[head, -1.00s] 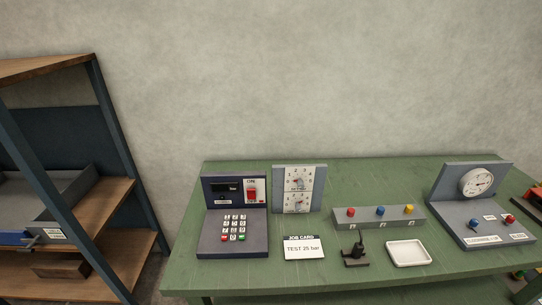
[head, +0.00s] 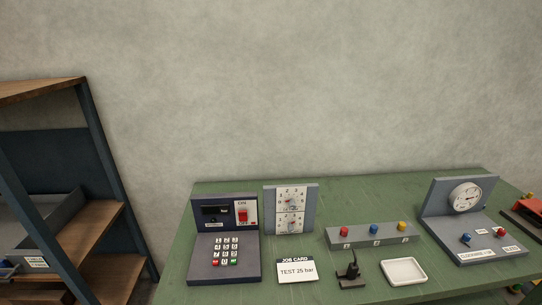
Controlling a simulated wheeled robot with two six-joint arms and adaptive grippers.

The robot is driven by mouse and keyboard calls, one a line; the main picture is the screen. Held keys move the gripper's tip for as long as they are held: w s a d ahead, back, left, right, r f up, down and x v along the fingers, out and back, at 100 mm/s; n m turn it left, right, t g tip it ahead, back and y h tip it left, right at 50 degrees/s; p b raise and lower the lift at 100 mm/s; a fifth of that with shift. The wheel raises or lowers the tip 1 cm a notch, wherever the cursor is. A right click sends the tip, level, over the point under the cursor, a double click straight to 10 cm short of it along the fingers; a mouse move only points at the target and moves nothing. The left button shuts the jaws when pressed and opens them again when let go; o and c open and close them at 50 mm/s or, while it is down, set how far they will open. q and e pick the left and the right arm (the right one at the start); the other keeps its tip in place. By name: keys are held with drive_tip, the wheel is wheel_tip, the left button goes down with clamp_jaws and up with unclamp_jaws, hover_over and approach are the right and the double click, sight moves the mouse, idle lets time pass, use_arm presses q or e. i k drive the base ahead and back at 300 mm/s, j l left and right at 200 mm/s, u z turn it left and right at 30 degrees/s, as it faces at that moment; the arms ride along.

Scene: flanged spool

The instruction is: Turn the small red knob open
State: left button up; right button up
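A small red knob (head: 500,232) sits on the sloped front of the grey gauge stand (head: 485,252) at the right of the green bench. A small blue knob (head: 466,239) is to its left on the same stand. A round white dial gauge (head: 466,197) is on the upright plate behind them. Small labels stand by the knobs, too small to read surely. The red knob's turn position cannot be told at this size. Neither of my grippers shows in the head view.
The green bench (head: 345,193) also carries a keypad box (head: 225,268), a dial plate (head: 309,210), a job card (head: 296,270) reading TEST 25 bar, a red-blue-yellow button bar (head: 345,240), a small black stand (head: 350,275) and a white tray (head: 404,272). A shelf (head: 92,135) stands left.

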sight(501, 232)
drive_tip(key=z, duration=1.6)
drive_tip(key=u, duration=0.5)
drive_tip(key=i+l+u, duration=0.25)
drive_tip(key=l, duration=0.15)
drive_tip(key=i+l+u, duration=0.1)
drive_tip(key=l+u, duration=0.15)
drive_tip(key=l, duration=0.15)
drive_tip(key=i+l+u, duration=0.1)
drive_tip(key=l+u, duration=0.15)
drive_tip(key=l, duration=0.25)
drive_tip(key=i+l+u, duration=0.1)
drive_tip(key=l+u, duration=0.15)
drive_tip(key=l, duration=0.2)
